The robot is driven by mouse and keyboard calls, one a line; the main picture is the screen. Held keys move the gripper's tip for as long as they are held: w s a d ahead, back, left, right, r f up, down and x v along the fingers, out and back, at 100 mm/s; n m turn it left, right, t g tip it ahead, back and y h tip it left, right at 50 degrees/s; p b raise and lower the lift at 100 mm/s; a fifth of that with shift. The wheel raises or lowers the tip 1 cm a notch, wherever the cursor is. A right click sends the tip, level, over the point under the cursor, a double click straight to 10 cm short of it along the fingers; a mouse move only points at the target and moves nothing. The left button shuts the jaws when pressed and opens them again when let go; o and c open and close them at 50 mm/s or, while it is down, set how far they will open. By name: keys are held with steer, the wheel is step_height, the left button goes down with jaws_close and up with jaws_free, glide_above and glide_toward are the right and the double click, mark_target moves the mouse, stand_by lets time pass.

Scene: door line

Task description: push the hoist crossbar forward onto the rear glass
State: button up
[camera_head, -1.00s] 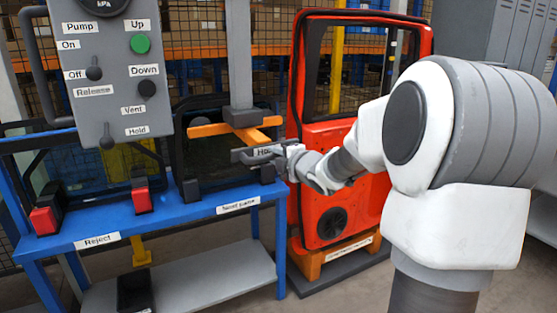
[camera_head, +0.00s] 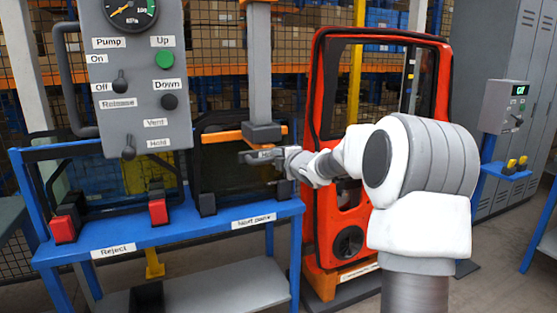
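The hoist hangs on a grey vertical column (camera_head: 259,65) with a dark block (camera_head: 262,132) at its lower end. Its orange crossbar (camera_head: 222,136) runs sideways there, level with the upper part of a dark glass pane (camera_head: 232,165) in the blue rack. Whether bar and glass touch, I cannot tell. A dark grey bar with a partly hidden label (camera_head: 262,157) is just below the crossbar. My gripper (camera_head: 282,160) is at this bar's right end, seen from behind. Its fingers are too small and covered to show whether they are shut on it.
A grey control box (camera_head: 138,75) with a gauge and switches stands at left above the blue rack (camera_head: 165,234). A red door (camera_head: 345,225) stands right of the rack, behind my arm. A second control post (camera_head: 504,107) and grey cabinets (camera_head: 505,50) are at right.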

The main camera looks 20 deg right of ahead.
steer(key=shift+o, duration=1.1)
steer(key=shift+w+a+r, duration=0.1)
steer(key=shift+w, duration=0.1)
steer(key=shift+o, duration=0.6)
steer(key=p+v, duration=0.2)
steer(key=v, duration=1.5)
steer(key=shift+s+p, duration=0.3)
